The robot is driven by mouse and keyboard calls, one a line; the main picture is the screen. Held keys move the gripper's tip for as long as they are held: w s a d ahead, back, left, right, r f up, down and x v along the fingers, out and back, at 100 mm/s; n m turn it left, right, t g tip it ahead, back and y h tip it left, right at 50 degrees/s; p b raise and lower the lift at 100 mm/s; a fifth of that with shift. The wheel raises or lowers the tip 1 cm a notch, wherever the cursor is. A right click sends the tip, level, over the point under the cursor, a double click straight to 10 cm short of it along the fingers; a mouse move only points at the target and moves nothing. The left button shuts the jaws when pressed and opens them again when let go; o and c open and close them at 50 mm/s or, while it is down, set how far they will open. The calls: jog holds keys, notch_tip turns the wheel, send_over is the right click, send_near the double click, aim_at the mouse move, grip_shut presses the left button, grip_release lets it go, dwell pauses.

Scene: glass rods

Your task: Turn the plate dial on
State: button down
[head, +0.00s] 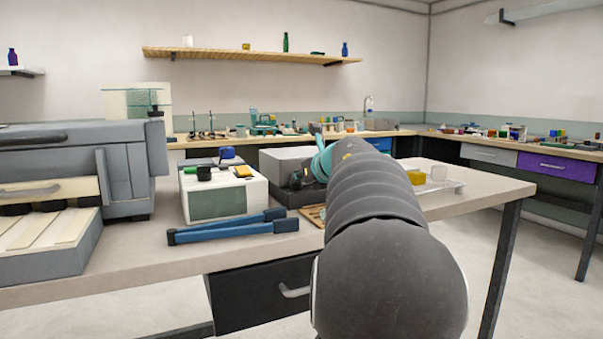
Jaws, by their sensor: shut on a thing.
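The plate (284,154) is a low box with a light grey top and a dark front, standing on the near table. My arm reaches in from the lower right, and its teal wrist hides the plate's right part. My gripper (297,180) is small and dark in this view, at the plate's front face. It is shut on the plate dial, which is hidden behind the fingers. The dial's setting cannot be seen.
A white device (222,193) with a green front stands left of the plate. Blue tongs (228,229) lie before it. A large grey machine (75,160) fills the table's left. A white tray (452,188) with a yellow item (416,177) lies right of my arm.

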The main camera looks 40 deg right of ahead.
jog(key=shift+w+a+m+g+h+p, duration=0.1)
jog(key=shift+a+m+g+h+p, duration=0.05)
jog(key=shift+m+h+p, duration=0.45)
jog(key=shift+a+m+g+h+p, duration=0.1)
jog(key=shift+m+g+h+p, duration=0.05)
jog(key=shift+m+h+p, duration=0.4)
jog(key=shift+h, duration=0.25)
jog(key=c, duration=1.2)
grip_release()
jog(key=v, duration=1.2)
